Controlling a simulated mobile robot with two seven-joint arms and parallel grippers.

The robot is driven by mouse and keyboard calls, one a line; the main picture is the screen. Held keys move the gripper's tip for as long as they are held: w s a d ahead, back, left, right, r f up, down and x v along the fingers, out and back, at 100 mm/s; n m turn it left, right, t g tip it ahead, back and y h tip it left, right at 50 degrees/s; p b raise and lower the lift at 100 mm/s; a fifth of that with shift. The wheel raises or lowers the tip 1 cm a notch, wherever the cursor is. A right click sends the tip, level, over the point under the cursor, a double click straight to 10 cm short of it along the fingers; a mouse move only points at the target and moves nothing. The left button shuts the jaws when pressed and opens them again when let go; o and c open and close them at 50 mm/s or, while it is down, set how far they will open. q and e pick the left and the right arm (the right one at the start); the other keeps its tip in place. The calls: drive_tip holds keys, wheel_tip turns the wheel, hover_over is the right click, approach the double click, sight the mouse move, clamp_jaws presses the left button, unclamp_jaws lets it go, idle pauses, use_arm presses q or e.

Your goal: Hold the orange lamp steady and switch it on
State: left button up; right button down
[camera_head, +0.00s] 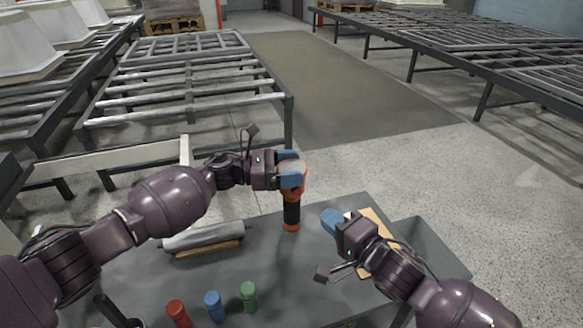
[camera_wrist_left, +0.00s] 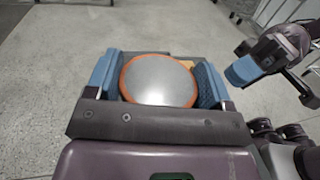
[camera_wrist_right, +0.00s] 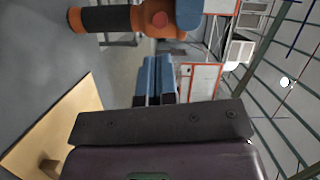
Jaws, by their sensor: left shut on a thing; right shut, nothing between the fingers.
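The orange lamp (camera_head: 291,212) stands upright on the dark grey table, with a black grip and an orange base. My left gripper (camera_head: 291,172) is shut around its head from the left. In the left wrist view the lamp's round grey top with an orange rim (camera_wrist_left: 159,80) sits between the blue fingers. My right gripper (camera_head: 331,219) is shut and empty, to the right of the lamp and apart from it. In the right wrist view the lamp (camera_wrist_right: 130,19) lies across the top, with a round reddish button (camera_wrist_right: 160,19) on its orange head, beyond my closed fingers (camera_wrist_right: 156,75).
A red (camera_head: 178,313), a blue (camera_head: 213,306) and a green cylinder (camera_head: 248,295) stand at the table's front. A grey roll (camera_head: 205,236) lies at the left. A wooden board (camera_head: 376,222) lies behind my right gripper. Metal racks (camera_head: 190,80) stand beyond the table.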

sight(292, 199)
drive_tip(key=s+a+f+y, duration=0.1)
drive_tip(key=a+f+y, duration=0.3)
drive_tip(key=a+y, duration=0.1)
drive_tip(key=w+r+n+t+y, duration=0.1)
drive_tip(key=w+r+n+y, duration=0.1)
drive_tip(key=w, duration=0.4)
drive_tip(key=shift+w+a+r+t+y, duration=0.2)
drive_tip(key=shift+a+r+t+y, duration=0.2)
drive_tip(key=shift+y, duration=0.4)
idle(0.5)
